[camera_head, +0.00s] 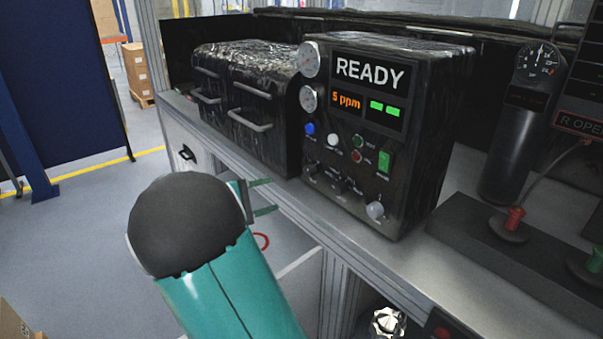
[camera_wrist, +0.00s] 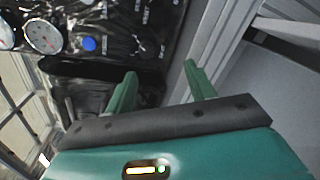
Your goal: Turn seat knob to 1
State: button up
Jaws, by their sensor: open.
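The black test unit (camera_head: 440,130) stands on the bench with its lit front panel facing the aisle. My gripper (camera_head: 268,196) is open and empty, left of the panel and in front of the bench edge. In the wrist view, my gripper (camera_wrist: 160,74) has its fingers apart, with the panel, its blue button (camera_wrist: 88,44) and a gauge (camera_wrist: 43,36) beyond.
A black ribbed case with handles (camera_head: 262,105) stands left of the unit. A dark cylinder with a gauge (camera_head: 513,140) and a block with a red knob (camera_head: 512,218) are to the right. The metal bench edge (camera_head: 300,218) runs below the panel. Open floor lies left.

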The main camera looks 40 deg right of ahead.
aim_at(307, 172)
jog(key=shift+n+h, duration=0.5)
jog(key=shift+h, duration=0.4)
jog(key=d, duration=0.9)
jog(key=w+d, duration=0.1)
jog(key=d, duration=0.4)
jog(key=shift+d, duration=0.25)
jog(key=c, duration=1)
